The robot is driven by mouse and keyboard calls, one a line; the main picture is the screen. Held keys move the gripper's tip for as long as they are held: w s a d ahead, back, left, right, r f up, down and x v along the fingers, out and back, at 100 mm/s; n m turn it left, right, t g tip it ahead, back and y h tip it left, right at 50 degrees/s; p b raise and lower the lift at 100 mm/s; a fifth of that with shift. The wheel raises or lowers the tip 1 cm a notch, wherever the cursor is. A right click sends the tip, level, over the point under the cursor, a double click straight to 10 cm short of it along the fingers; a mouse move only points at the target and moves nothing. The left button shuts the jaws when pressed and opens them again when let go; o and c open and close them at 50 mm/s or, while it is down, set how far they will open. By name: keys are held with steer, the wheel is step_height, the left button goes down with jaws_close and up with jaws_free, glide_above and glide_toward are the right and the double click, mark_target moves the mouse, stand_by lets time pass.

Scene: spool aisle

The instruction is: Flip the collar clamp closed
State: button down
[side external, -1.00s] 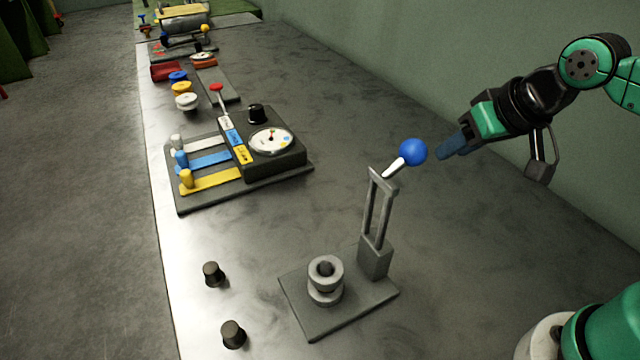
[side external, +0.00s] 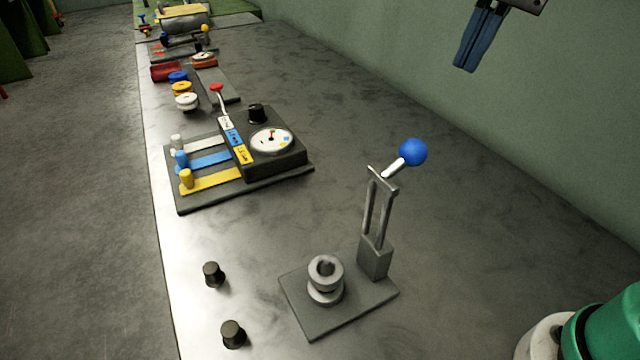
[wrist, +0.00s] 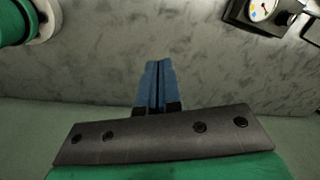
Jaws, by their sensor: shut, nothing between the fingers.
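The collar clamp stands on a grey base plate (side external: 340,318) near the front of the bench. Its grey collar (side external: 325,280) is a stack of rings on a post. The clamp's frame-like arm (side external: 377,210) stands upright from a grey block (side external: 375,257), with a white stem and a blue ball knob (side external: 413,152) at the top. My gripper (side external: 464,66) is high at the top right, well above and apart from the knob. Its blue fingers are together with nothing between them; they also show shut in the wrist view (wrist: 158,65). The clamp is not seen in the wrist view.
A panel with white, blue and yellow sliders (side external: 210,180) and a dial (side external: 271,140) sits left of the clamp. Two black knobs (side external: 213,274) stand at the bench's left edge. Coloured spools (side external: 183,89) lie farther back. The bench right of the clamp is clear.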

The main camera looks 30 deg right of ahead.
mark_target(397, 192)
step_height(397, 192, down, 10)
steer(key=w, duration=0.2)
steer(key=shift+s+a+r, duration=0.25)
steer(key=shift+s+a, duration=0.15)
steer(key=shift+a, duration=0.3)
steer(key=shift+s+a+r, duration=0.25)
steer(key=shift+s+a, duration=0.1)
steer(key=shift+a, duration=0.3)
steer(key=shift+s+a+r, duration=0.25)
steer(key=shift+s+a, duration=0.15)
steer(key=shift+a, duration=0.3)
steer(key=shift+a, duration=0.1)
